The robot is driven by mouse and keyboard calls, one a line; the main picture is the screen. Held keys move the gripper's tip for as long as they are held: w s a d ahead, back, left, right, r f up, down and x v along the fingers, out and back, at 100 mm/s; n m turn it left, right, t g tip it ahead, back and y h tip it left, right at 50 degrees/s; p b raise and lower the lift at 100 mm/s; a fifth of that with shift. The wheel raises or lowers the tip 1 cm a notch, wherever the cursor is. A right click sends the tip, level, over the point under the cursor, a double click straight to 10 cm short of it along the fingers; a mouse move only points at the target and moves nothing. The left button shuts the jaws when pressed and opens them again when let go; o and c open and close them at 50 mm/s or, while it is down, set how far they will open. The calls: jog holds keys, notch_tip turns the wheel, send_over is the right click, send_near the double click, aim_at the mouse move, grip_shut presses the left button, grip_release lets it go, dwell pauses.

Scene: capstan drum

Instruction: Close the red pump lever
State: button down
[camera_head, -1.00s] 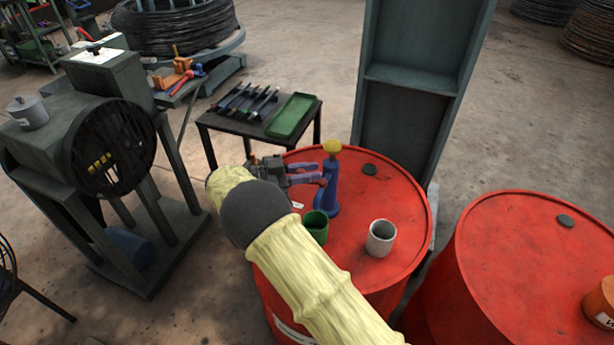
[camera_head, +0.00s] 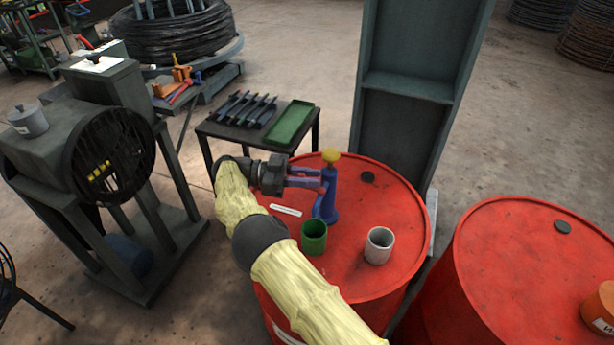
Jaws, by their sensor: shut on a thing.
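A blue pump (camera_head: 329,197) with a yellow knob (camera_head: 330,155) on top stands upright on the red drum (camera_head: 395,205). Its red lever (camera_head: 319,182) shows only as a small bit at the pump's left side; the rest is hidden by my fingers. My gripper (camera_head: 311,178) comes in from the left, roughly level, with its purple-blue fingers shut on the lever close to the pump body. How far the lever is turned cannot be told.
A green cup (camera_head: 314,237) and a grey-white cup (camera_head: 379,245) stand on the drum in front of the pump. A steel column (camera_head: 412,120) rises behind the drum. A dark table with a green tray (camera_head: 290,123) stands behind left. A second red drum (camera_head: 530,270) is at right.

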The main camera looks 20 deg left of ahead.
jog(key=shift+r, duration=0.15)
jog(key=c, duration=1.3)
grip_release()
jog(key=shift+o, duration=0.2)
notch_tip(320, 180, up, 10)
jog(key=shift+b, duration=0.4)
jog(key=shift+w, duration=0.1)
